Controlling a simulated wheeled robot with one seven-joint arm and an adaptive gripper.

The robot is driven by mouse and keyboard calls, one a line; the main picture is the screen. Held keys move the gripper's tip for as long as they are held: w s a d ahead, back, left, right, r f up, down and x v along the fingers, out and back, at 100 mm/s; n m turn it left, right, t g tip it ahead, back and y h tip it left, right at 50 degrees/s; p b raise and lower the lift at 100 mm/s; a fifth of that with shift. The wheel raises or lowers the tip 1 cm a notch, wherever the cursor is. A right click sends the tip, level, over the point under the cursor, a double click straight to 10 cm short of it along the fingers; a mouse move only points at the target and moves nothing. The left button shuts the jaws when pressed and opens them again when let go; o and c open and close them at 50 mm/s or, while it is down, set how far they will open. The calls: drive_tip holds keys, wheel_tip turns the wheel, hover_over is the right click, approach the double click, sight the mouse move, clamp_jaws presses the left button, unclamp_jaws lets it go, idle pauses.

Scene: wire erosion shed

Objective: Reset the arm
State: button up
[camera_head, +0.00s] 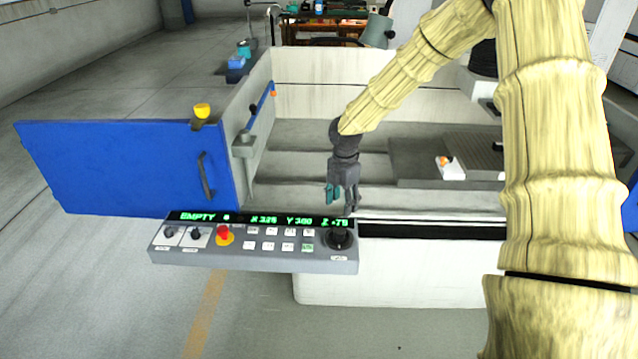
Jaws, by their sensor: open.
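My gripper (342,194) hangs at the end of my arm, pointing down, near the picture's middle. It is open and nothing shows between its fingers. In the picture it is just above the right end of the grey control panel (255,262), in front of the pale machine's open work area (300,165). My arm comes in from the upper right and its covered links hide part of the machine's right side.
A blue door (120,165) with a dark handle stands open at left. The panel carries a red stop button (223,233), a black knob (338,237) and a lit green display. Floor at lower left is clear.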

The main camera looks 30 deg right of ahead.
drive_tip(key=s+a+f+m+y+b, duration=0.1)
drive_tip(key=s+a+f+m, duration=0.4)
drive_tip(key=s+a+f, duration=0.45)
drive_tip(key=s+a+f+m+y+b, duration=0.1)
drive_tip(key=s+a+f+m, duration=0.5)
drive_tip(key=f, duration=0.6)
drive_tip(key=s+a+f+m, duration=0.1)
drive_tip(key=s+f+m, duration=0.2)
drive_tip(key=s, duration=0.5)
drive_tip(key=s+a+f+m+h+b, duration=0.1)
drive_tip(key=s+a+f+m, duration=0.1)
drive_tip(key=s, duration=0.6)
drive_tip(key=s+a+f+m+h+b, duration=0.1)
drive_tip(key=s+f+m, duration=0.4)
drive_tip(key=s, duration=0.3)
drive_tip(key=shift+a+f, duration=0.3)
drive_tip(key=shift+a, duration=0.1)
